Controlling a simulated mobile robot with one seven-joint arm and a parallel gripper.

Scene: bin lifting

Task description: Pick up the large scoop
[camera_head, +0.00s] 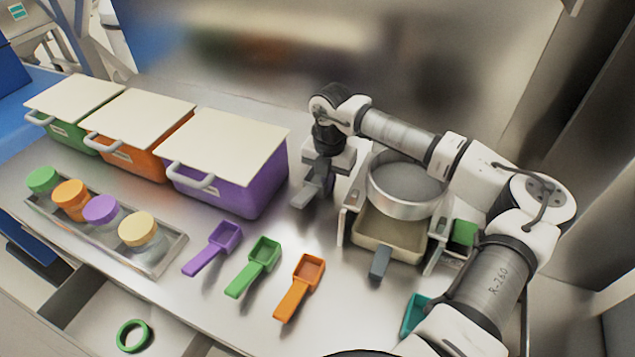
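Three scoops lie in a row on the steel table: a purple scoop (215,248), a green scoop (254,266) and an orange scoop (300,287). They look similar in size, so I cannot tell which is the large one. A teal object (413,314) at the lower right is mostly hidden behind my arm; its shape is unclear. A grey handle-like piece (380,262) sticks out in front of a tan tray. My gripper (312,194) hangs pointing down, between the purple bin and the sieve, apart from the scoops. Its finger gap is unclear.
Lidded green (70,132), orange (135,157) and purple (232,188) bins stand at the back left. A tray (160,262) holds several coloured-lid jars. A round sieve (405,208) sits above the tan tray (389,246). A green ring (133,336) lies in the lower compartment.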

